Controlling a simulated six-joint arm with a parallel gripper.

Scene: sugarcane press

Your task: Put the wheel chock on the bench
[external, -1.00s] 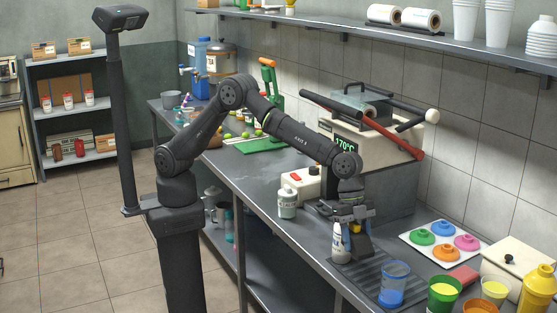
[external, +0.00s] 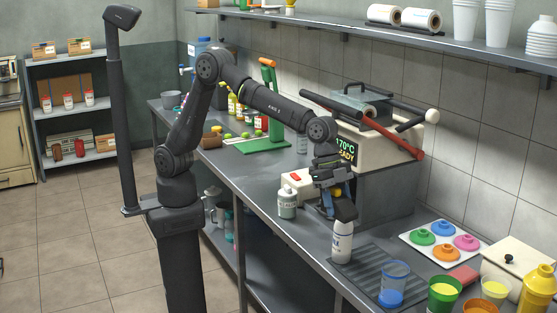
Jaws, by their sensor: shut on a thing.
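The wheel chock (external: 346,212) looks like a small dark wedge-like block. It shows at my gripper's fingertips, just above and partly behind the white bottle (external: 342,243) in the picture. My gripper (external: 333,207) points down over the steel bench (external: 268,197) and is shut on the chock. The fingers are small and dark here, so their exact hold on it is hard to see. The chock appears raised off the bench, but its height is hard to judge.
A ribbed dark mat (external: 352,267) bears a blue-based cup (external: 393,284). A white jar (external: 287,204) and a switch box (external: 300,181) stand left of my gripper. The press machine (external: 375,185) stands behind. Bench space left of the jar is clear.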

